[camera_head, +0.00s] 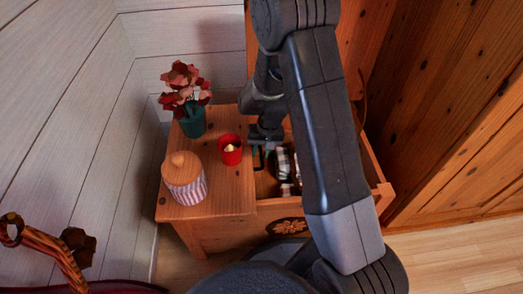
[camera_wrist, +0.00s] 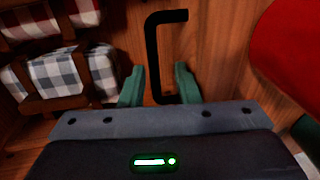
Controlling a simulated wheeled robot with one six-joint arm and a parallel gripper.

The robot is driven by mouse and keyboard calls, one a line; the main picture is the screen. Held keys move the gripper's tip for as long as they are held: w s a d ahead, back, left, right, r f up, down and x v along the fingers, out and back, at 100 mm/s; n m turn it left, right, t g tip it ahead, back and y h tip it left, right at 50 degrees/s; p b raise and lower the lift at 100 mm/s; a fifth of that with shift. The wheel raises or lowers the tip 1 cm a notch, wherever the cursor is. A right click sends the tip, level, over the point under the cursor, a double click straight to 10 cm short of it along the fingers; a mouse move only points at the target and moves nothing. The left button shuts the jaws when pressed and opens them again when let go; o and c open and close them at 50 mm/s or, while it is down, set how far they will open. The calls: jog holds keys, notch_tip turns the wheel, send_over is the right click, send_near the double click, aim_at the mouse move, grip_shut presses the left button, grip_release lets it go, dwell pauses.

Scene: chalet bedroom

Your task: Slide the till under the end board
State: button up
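The chest's end board (camera_head: 232,198) is the flat wooden top at its left, with several things standing on it. To its right is the open part of the chest, where the till's wood shows in the wrist view (camera_wrist: 215,55), though my arm hides much of it in the head view. A black bracket-shaped handle (camera_wrist: 153,50) stands on this wood. My gripper (camera_wrist: 160,88) has its green fingertips apart, with the handle's lower part between them. A gap shows beside the handle, and contact cannot be told. My gripper also shows in the head view (camera_head: 264,150).
A red candle cup (camera_head: 230,150) stands close left of my gripper. A lidded striped jar (camera_head: 185,180) and a teal flower pot (camera_head: 193,122) stand farther left. Checked cloth bundles (camera_wrist: 70,75) lie in the open part. A wooden wall (camera_head: 450,110) rises at right.

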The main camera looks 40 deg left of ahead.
notch_tip(320, 180, up, 14)
jog(key=w+d+p, duration=0.1)
jog(key=w+p, duration=0.1)
jog(key=p, duration=0.2)
jog(key=shift+d+f+p, duration=0.2)
jog(key=shift+d+p, duration=0.1)
jog(key=shift+p, duration=0.05)
jog(key=shift+f, duration=0.1)
jog(key=f+b, duration=0.1)
jog(key=f, duration=0.3)
jog(key=s+a+f+b, duration=0.1)
jog(key=f+b, duration=0.1)
jog(key=f, duration=0.3)
jog(key=f+b, duration=0.1)
jog(key=f, duration=0.3)
jog(key=shift+s+a+f+b, duration=0.25)
jog(key=shift+s+b, duration=0.1)
jog(key=shift+w+d, duration=0.1)
jog(key=shift+r, duration=0.15)
